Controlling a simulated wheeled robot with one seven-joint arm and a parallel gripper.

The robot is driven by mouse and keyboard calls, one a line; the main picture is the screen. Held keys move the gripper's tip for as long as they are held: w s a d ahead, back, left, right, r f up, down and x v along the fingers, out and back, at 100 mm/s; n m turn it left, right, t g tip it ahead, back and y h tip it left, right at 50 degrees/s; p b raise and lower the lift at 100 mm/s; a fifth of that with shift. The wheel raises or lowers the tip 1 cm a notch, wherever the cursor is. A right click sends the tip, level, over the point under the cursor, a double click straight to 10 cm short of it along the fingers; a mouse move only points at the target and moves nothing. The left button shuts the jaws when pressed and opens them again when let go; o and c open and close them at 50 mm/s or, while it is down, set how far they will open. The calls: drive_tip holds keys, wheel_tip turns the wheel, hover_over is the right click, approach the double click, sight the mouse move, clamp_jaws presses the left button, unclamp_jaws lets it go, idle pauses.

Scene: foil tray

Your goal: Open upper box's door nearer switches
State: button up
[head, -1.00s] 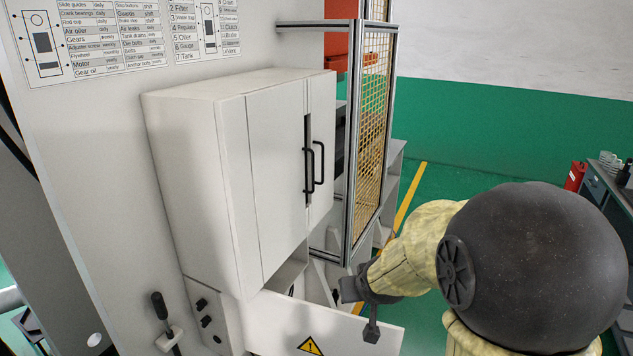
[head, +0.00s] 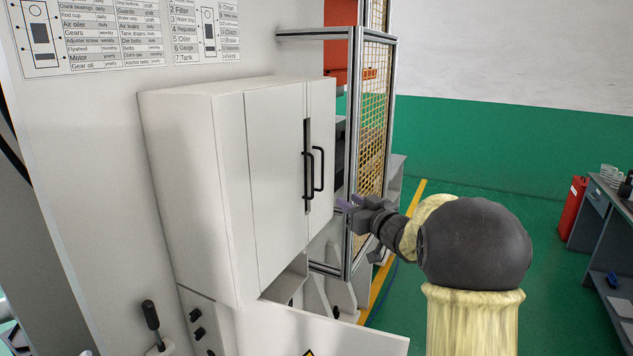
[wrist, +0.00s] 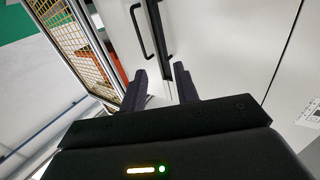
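The white upper box (head: 190,190) is mounted on the grey panel, and both its doors look shut. The wider left door (head: 275,180) is on the side of the switches (head: 198,333) and has a black bar handle (head: 306,182). The narrower right door (head: 325,130) has its own black handle (head: 319,168). My gripper (head: 348,202) is to the right of the handles and apart from them. In the wrist view my gripper (wrist: 160,85) has its two fingers spread with nothing between them. The handles (wrist: 140,30) and (wrist: 163,30) show beyond the fingertips.
Below the box, a lower white door (head: 330,330) stands open and sticks out. A metal-framed yellow mesh guard (head: 372,110) stands just behind my gripper. A lever (head: 150,315) is at lower left.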

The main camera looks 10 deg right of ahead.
drive_tip(key=p+x, duration=0.7)
drive_tip(key=x, duration=1)
drive_tip(key=shift+w, duration=0.15)
drive_tip(key=shift+a+f, duration=0.1)
drive_tip(key=shift+a, duration=0.05)
clamp_jaws()
